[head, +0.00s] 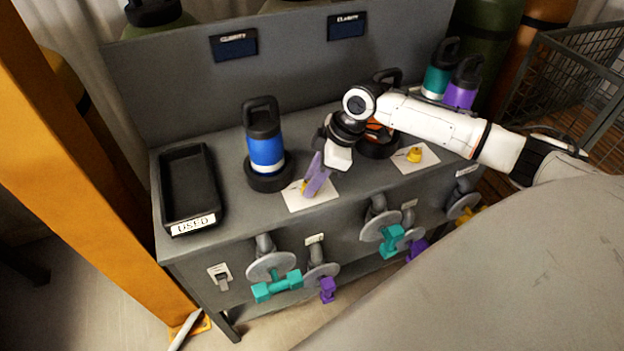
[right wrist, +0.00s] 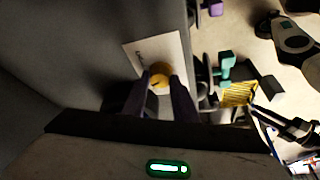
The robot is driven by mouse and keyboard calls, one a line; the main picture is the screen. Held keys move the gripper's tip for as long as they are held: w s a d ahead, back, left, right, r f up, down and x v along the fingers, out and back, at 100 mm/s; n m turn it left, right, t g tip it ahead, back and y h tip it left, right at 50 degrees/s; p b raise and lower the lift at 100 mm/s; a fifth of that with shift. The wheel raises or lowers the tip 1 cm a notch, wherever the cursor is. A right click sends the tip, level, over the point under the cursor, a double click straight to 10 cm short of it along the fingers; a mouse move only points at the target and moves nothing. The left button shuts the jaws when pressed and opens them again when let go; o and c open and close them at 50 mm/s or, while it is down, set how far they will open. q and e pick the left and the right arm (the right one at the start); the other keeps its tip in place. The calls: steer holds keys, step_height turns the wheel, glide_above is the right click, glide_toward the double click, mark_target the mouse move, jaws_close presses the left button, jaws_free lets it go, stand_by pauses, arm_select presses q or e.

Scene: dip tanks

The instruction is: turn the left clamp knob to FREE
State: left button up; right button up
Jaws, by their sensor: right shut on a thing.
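The left clamp knob (head: 304,187) is a small yellow knob on a white card (head: 322,197) on the grey bench top, in front of a blue bottle (head: 266,150) that stands in a black ring. My right gripper (head: 316,178) reaches down to it with purple fingers. In the right wrist view the yellow knob (right wrist: 160,81) sits between the two fingertips, and the gripper is shut on it. The card's print and the knob's pointing direction are too small or covered to read. I cannot make out my left gripper.
A black tray marked USED (head: 190,187) lies at the bench's left. A second yellow knob (head: 414,155) sits on a card to the right. Teal (head: 277,286) and purple handles line the front below. Teal and purple bottles (head: 462,84) stand at the back right.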

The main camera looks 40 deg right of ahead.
steer(key=n, duration=0.2)
steer(key=n+g, duration=0.1)
steer(key=n, duration=0.1)
steer(key=shift+w+d+n+g+y, duration=0.1)
steer(key=shift+w+n+g+y, duration=0.05)
steer(key=shift+n+g+y, duration=0.2)
stand_by(0.4)
steer(key=o, duration=1.1)
steer(key=shift+r, duration=0.1)
steer(key=b+v, duration=0.1)
steer(key=v, duration=0.9)
